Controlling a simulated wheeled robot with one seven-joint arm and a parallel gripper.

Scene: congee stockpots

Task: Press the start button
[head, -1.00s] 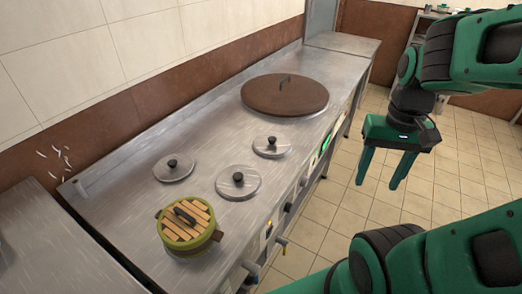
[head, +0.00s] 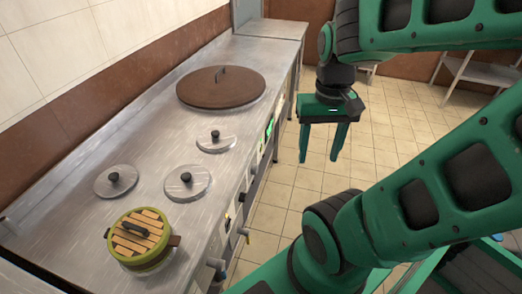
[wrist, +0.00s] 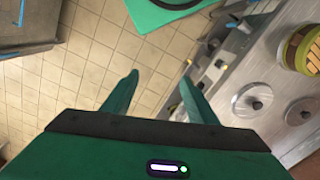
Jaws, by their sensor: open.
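My gripper (head: 320,158) is open and empty, pointing down over the tiled floor to the right of the steel counter's front. In the wrist view its two fingers (wrist: 160,78) are apart with only floor tiles between them. The counter's front panel (head: 244,190) carries several small knobs, taps and fittings, seen at a steep angle. A bright green lit patch (head: 270,127) shows on this panel near the large brown lid. The controls also show small in the wrist view (wrist: 218,64). I cannot tell which fitting is the start button.
The steel counter (head: 75,215) holds a large brown lid (head: 215,92), several small steel lids (head: 187,181) and a green pot with a slatted wooden lid (head: 140,237). Open tiled floor (head: 280,205) lies beside the counter. A metal shelf (head: 485,70) stands at the back right.

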